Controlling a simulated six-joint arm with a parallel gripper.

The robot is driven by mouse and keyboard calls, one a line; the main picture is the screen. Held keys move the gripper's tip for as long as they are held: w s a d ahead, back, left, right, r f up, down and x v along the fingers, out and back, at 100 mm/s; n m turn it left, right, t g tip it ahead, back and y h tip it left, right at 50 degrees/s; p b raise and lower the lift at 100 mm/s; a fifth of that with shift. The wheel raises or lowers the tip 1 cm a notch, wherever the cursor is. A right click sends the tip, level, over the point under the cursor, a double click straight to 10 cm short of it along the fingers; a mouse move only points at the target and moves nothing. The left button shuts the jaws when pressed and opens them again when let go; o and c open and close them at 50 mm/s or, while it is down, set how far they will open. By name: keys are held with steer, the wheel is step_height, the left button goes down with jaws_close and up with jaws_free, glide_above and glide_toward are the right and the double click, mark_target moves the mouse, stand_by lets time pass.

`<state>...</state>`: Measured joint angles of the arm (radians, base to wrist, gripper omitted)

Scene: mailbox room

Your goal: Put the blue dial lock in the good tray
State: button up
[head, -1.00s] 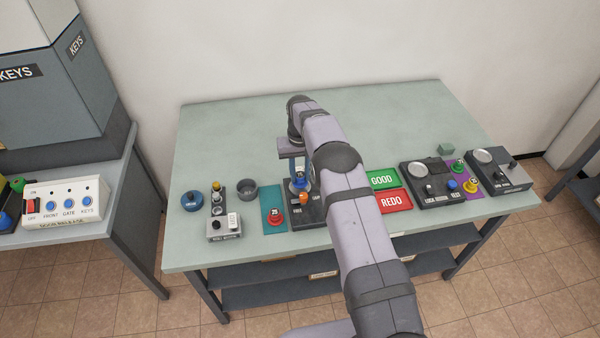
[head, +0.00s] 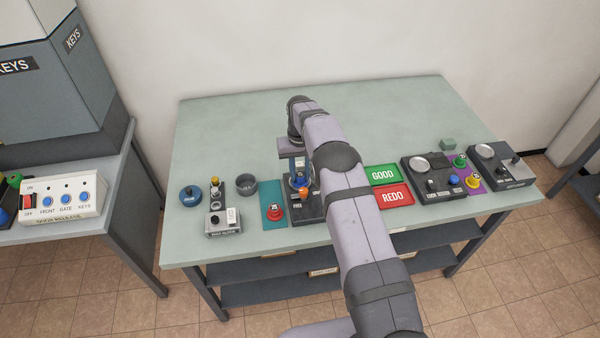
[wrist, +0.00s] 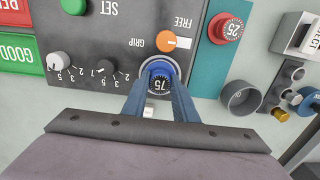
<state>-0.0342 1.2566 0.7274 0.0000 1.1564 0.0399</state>
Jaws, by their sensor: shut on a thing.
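The blue dial lock (wrist: 160,74), its dark face marked 75, sits upright at the edge of a black setting unit (wrist: 110,45), beside the unit's orange FREE/GRIP knob (wrist: 168,41). My gripper (wrist: 160,92) is shut on the lock, one blue finger on each side. In the head view my gripper (head: 299,178) reaches down over the unit, and my arm hides part of the unit. The green good tray (head: 383,175) lies flat to the right of my arm and looks empty. Its edge also shows in the wrist view (wrist: 16,50).
A red dial lock (head: 274,211) stands on a teal mat left of the unit. A grey cup (head: 246,184) and a blue round object (head: 191,196) stand further left. The table's back (head: 230,125) is clear.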

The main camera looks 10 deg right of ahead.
mark_target(300, 174)
steer(key=o, duration=1.4)
steer(key=shift+r, duration=0.2)
steer(key=shift+r+p, duration=1.6)
steer(key=shift+r, duration=1.2)
